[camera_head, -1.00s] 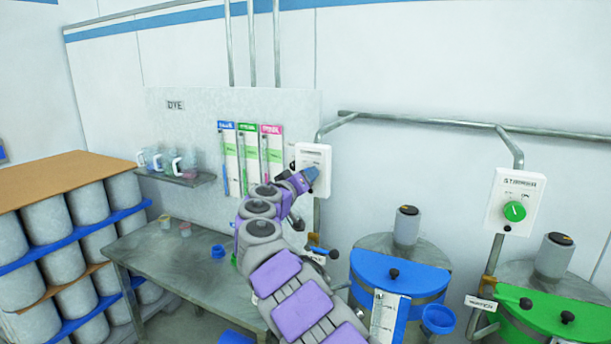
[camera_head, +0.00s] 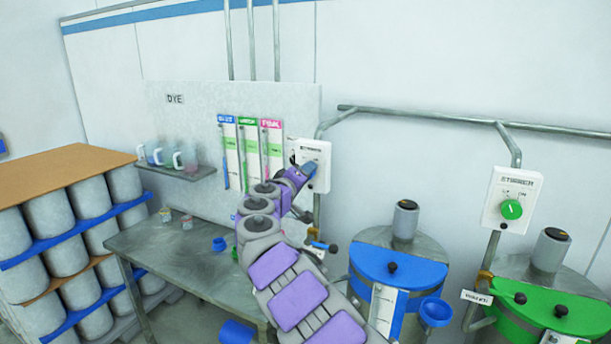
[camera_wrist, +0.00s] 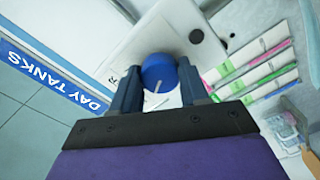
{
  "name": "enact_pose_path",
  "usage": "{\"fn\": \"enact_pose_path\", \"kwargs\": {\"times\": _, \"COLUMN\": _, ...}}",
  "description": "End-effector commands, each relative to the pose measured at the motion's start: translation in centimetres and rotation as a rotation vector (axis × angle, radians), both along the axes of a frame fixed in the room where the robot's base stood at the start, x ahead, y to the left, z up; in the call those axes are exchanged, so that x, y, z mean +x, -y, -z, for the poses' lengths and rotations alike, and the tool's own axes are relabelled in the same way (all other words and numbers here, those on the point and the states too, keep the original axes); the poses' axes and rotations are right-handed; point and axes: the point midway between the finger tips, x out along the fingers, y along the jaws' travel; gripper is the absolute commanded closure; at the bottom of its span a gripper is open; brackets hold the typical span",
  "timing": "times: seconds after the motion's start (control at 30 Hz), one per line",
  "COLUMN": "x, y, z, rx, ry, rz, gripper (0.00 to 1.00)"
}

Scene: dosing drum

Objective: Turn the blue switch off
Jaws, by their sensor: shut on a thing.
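The blue switch (camera_wrist: 159,74) is a round blue knob with a white pointer line, on a white control box (camera_head: 321,156) on the wall above the blue drum. In the wrist view my gripper (camera_wrist: 158,88) has one dark finger on each side of the knob and is shut on it. In the head view my gripper (camera_head: 308,169) reaches the box and hides the knob. The box's lettering is mostly covered or unreadable, so the switch's setting cannot be told.
A blue-lidded drum (camera_head: 400,268) stands below right. A green-lidded drum (camera_head: 560,302) and its box with a green knob (camera_head: 512,209) are further right. A metal table (camera_head: 185,262) stands left, under a shelf of jugs (camera_head: 180,168). Pipes (camera_head: 440,120) run along the wall.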

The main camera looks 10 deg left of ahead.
Motion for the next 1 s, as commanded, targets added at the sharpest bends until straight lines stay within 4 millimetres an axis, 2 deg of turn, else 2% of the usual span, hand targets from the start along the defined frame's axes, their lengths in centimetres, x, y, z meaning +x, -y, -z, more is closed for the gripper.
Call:
{"fn": "enact_pose_path", "kwargs": {"times": 0.13, "x": -0.1, "y": -0.3, "z": -0.2, "rx": -0.001, "ry": 0.003, "rz": -0.007, "gripper": 0.86}}
{"fn": "enact_pose_path", "kwargs": {"times": 0.17, "x": -0.1, "y": -0.3, "z": -0.2, "rx": -0.001, "ry": 0.003, "rz": -0.006, "gripper": 0.53}}
{"fn": "enact_pose_path", "kwargs": {"times": 0.4, "x": -0.1, "y": -0.2, "z": -0.1, "rx": 0.0, "ry": 0.002, "rz": -0.003, "gripper": 0.3}}
{"fn": "enact_pose_path", "kwargs": {"times": 0.77, "x": -0.4, "y": 0.1, "z": -0.1, "rx": 0.002, "ry": 0.001, "rz": -0.001, "gripper": 0.3}}
{"fn": "enact_pose_path", "kwargs": {"times": 1.0, "x": -2.6, "y": -0.9, "z": -0.3, "rx": -0.001, "ry": 0.005, "rz": 0.0, "gripper": 0.3}}
